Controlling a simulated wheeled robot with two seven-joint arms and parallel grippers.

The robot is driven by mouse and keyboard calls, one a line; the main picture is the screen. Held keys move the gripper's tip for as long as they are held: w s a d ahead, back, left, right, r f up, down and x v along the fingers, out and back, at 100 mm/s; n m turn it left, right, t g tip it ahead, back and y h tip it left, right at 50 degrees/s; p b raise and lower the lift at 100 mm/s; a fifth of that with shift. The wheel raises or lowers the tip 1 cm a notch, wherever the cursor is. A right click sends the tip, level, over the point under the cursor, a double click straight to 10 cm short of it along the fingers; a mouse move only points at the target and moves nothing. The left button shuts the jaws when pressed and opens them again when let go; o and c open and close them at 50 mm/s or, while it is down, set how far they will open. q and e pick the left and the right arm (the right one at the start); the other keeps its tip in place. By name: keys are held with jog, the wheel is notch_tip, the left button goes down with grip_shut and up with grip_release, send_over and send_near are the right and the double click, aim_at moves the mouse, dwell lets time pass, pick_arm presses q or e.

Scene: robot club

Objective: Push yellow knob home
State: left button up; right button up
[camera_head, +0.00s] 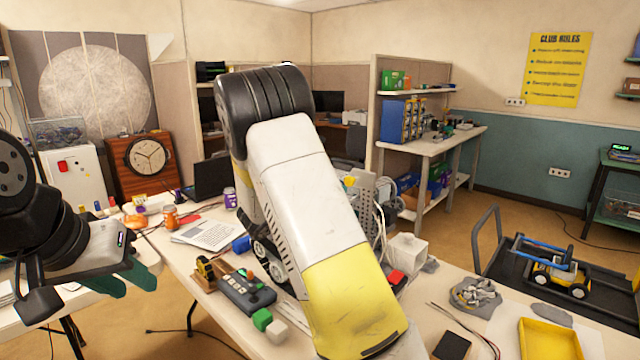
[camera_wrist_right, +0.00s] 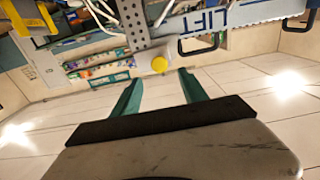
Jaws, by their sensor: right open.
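The knob appears between and just beyond the fingertips, with nothing held; contact cannot be told. In the head view, my white and yellow right arm hides the right gripper. A grey perforated frame (camera_head: 368,195) stands behind that arm, with a small yellow spot near its top that may be the knob. My left gripper (camera_head: 140,291) is open and empty at the left.
A blue-lettered LIFT panel (camera_wrist_right: 235,14) lies beside the plate, with loose white cables nearby. A black cart (camera_head: 515,270) stands at the right.

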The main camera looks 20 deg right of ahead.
aim_at(348, 181)
jog(key=x, duration=0.6)
jog(key=shift+w+d, duration=0.2)
grip_shut()
dwell(1.2)
